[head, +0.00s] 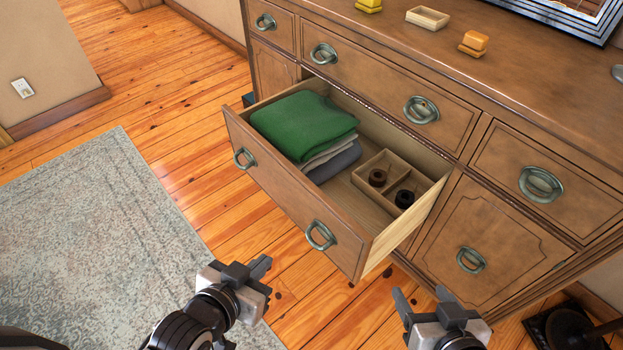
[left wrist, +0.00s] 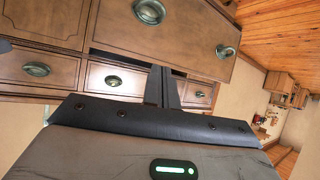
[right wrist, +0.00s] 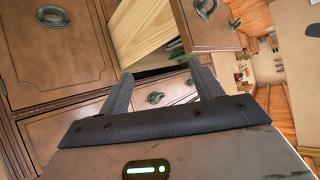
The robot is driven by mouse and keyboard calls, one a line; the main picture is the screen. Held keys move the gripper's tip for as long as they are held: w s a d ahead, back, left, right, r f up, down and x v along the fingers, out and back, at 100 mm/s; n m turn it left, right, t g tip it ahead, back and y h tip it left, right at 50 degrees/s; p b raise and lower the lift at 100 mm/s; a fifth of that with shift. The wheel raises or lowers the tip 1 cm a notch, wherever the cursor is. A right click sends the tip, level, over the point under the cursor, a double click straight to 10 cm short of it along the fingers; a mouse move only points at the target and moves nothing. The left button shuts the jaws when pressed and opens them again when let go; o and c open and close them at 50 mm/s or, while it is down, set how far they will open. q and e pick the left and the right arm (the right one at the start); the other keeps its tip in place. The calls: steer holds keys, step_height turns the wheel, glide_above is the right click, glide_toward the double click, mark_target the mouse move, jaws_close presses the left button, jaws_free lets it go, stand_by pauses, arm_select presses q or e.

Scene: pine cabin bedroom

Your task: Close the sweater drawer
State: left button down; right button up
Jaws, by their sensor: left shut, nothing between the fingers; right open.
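The sweater drawer (head: 285,200) is pulled well out of the wooden dresser in the head view. It holds a folded green sweater (head: 303,124) on top of grey and light folded clothes, and a small divided tray with two dark rolled items. Its front has two ring handles. My left gripper (head: 256,277) is shut and empty, in front of and below the drawer front, apart from it. My right gripper (head: 420,300) is open and empty, to the right of the drawer's right end, near the lower cabinet door. The drawer's pale side (right wrist: 143,37) shows in the right wrist view.
The dresser top (head: 400,45) carries a small wooden tray (head: 428,18), yellow blocks and a picture frame. A grey rug (head: 90,240) lies on the plank floor at left. A dark object (head: 570,328) stands on the floor at lower right. The floor before the drawer is clear.

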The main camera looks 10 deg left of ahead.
arm_select(q)
steer(key=w+a+f+m+t+b, duration=0.1)
steer(key=w+a+m+t+b, duration=0.1)
steer(key=w+a, duration=0.1)
steer(key=m+h+b, duration=0.6)
steer(key=m+h, duration=0.2)
steer(key=m, duration=1.3)
glide_toward(310, 191)
steer(key=shift+t, duration=0.4)
steer(key=x, duration=0.6)
steer(key=shift+d+f+b, duration=0.3)
steer(key=shift+w+d, duration=0.15)
steer(key=shift+w, duration=0.05)
arm_select(e)
steer(key=f, duration=0.2)
steer(key=s+f+t, duration=0.1)
steer(key=shift+a+f, duration=0.3)
steer(key=shift+a, duration=0.05)
steer(key=shift+y, duration=0.3)
arm_select(q)
steer(key=shift+w, duration=0.1)
arm_select(e)
steer(key=shift+s, duration=0.1)
